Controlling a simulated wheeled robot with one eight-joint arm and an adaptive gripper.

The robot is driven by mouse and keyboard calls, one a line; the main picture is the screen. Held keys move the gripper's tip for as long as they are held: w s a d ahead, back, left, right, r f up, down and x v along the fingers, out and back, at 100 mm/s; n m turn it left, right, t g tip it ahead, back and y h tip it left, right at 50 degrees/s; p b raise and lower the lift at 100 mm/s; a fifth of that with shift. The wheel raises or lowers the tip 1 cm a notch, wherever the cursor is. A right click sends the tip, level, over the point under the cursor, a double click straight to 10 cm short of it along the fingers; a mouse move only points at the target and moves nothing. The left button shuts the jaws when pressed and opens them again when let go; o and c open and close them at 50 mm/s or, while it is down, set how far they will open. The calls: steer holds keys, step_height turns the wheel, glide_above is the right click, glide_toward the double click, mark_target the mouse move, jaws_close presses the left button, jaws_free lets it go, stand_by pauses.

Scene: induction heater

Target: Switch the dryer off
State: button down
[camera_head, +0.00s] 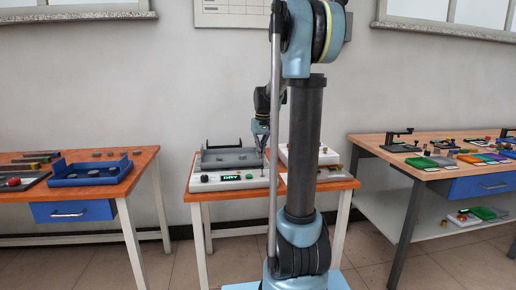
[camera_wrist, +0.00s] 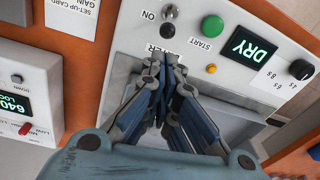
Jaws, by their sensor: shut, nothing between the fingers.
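The dryer (camera_head: 245,183) stands on the middle table, a grey tray on top and a pale front panel. In the wrist view its panel (camera_wrist: 277,22) carries a lit display (camera_wrist: 250,46) reading DRY, a green START button (camera_wrist: 212,26), a black knob (camera_wrist: 301,69) and a small amber lamp (camera_wrist: 211,68). A metal toggle switch (camera_wrist: 168,29) sits beside the ON label, above the partly covered DRYER label. My gripper (camera_wrist: 162,60) is shut and empty, its tips just below the toggle in the picture. Whether they touch the panel is unclear. My gripper (camera_head: 261,145) also shows above the dryer's right end.
A second pale unit (camera_wrist: 45,75) with a lit display and red switch stands left of the dryer in the wrist view. A set-up card (camera_wrist: 75,15) lies near it. Side tables hold a blue tray (camera_head: 92,174) and several small parts. My arm hides part of the middle table.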

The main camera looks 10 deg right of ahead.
steer(key=shift+w+a+f, duration=0.1)
steer(key=shift+w+f, duration=0.05)
steer(key=shift+f, duration=2)
